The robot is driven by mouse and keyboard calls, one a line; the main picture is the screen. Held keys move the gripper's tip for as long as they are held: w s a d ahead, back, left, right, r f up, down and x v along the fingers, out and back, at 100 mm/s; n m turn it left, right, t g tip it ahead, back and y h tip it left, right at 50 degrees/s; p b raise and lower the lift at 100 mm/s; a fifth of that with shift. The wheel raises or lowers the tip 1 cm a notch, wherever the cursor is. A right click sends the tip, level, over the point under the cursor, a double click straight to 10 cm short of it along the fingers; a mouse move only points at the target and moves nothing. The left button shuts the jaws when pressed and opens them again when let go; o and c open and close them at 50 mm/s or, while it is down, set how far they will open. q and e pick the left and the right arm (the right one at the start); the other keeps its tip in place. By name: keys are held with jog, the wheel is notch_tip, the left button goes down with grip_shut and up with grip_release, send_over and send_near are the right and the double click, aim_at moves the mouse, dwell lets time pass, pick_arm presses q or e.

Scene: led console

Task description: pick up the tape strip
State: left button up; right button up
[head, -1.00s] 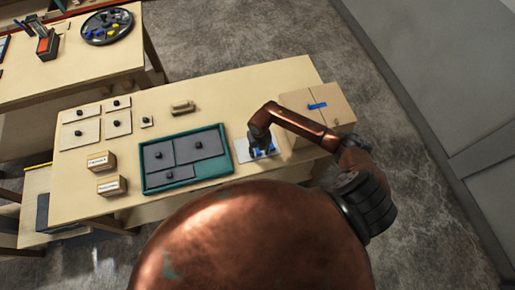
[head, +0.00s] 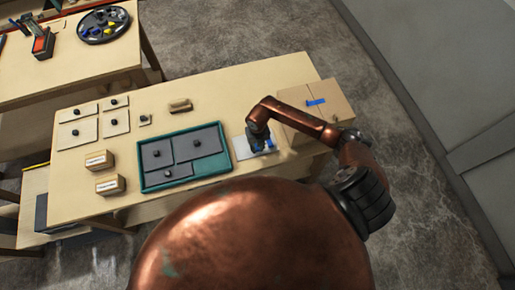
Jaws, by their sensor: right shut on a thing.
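Blue tape (head: 270,146) shows at the right side of my right gripper, over a white sheet (head: 240,149) on the near right part of the table. My right gripper (head: 258,149) points down over this sheet and is shut on a tape strip; its fingertips are small and partly hidden by the gripper body. I cannot tell whether the strip is clear of the sheet. Another blue strip (head: 316,102) lies across the top of a cardboard box to the right. My left gripper is not in view.
A teal tray (head: 227,150) with grey knobbed panels lies left of the sheet. Knobbed pale plates (head: 84,130), two small labelled boxes (head: 110,185) and a tan block (head: 181,106) stand further left. The cardboard box (head: 335,103) is close beside my right forearm.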

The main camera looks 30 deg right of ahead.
jog(key=s+a+r, duration=0.3)
jog(key=s+r, duration=0.3)
jog(key=r, duration=0.2)
jog(key=s+a+r, duration=0.3)
jog(key=s+r, duration=0.3)
jog(key=r, duration=0.2)
jog(key=shift+a, duration=0.4)
